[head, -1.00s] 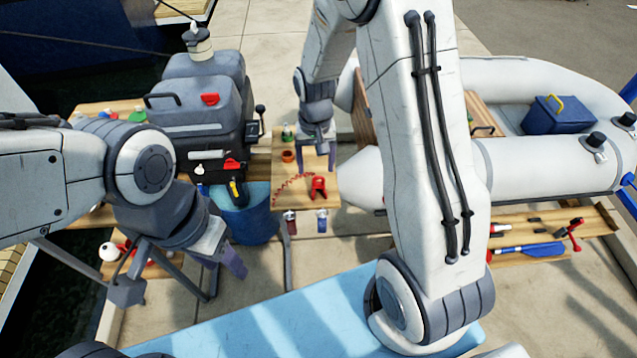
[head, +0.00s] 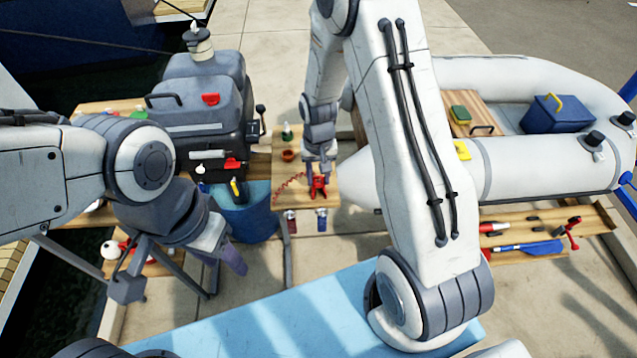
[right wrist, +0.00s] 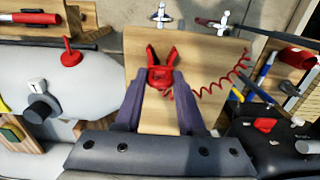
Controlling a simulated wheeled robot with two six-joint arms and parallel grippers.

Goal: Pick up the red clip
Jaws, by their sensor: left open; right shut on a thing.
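The red clip (head: 319,187) lies on a small wooden table (head: 300,150) in the middle of the head view. It also shows in the right wrist view (right wrist: 160,75), between the fingers of my right gripper. A red coiled cord (right wrist: 215,90) runs from it across the wood. My right gripper (head: 317,178) is shut on the clip at the table; in the right wrist view its two dark fingers flank the clip's near end. My left gripper (head: 232,258) is open and empty at the left, apart from the table.
A white inflatable boat (head: 540,165) lies at the right.

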